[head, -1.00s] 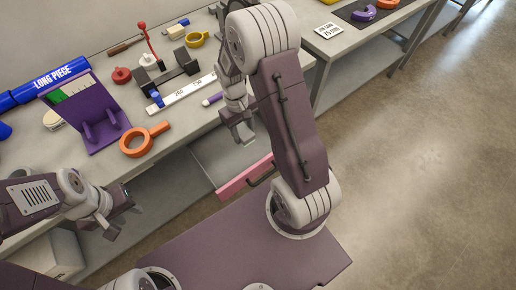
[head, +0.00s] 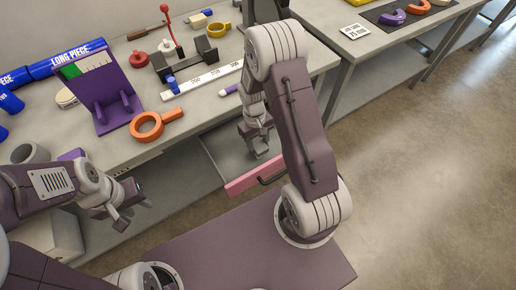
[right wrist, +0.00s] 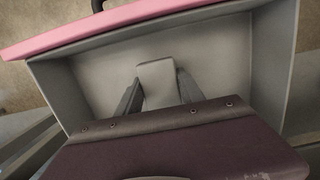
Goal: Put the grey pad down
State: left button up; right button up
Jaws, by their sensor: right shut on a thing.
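My right gripper (right wrist: 158,98) is shut on the grey pad (right wrist: 158,82), a light grey block between its two dark fingers. In the right wrist view the pad is over the pale floor of an open drawer (right wrist: 215,62) with a pink front (right wrist: 110,28). I cannot tell whether the pad touches the drawer floor. In the head view my right gripper (head: 257,143) reaches down into the same drawer, behind the pink front (head: 256,176), and the pad is hard to make out. My left gripper (head: 132,206) is open and empty in front of the bench.
On the bench (head: 195,112) stand a purple holder (head: 105,100), an orange ring with a handle (head: 147,126), a white ruler (head: 200,80) and a dark clamp (head: 185,60). Blue pipes (head: 55,60) lie at the left. The drawer walls are close around my right gripper.

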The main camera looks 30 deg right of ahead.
aim_at(258, 149)
jog(key=shift+f, duration=1.4)
jog(key=o, duration=1.2)
jog(key=shift+f, duration=0.15)
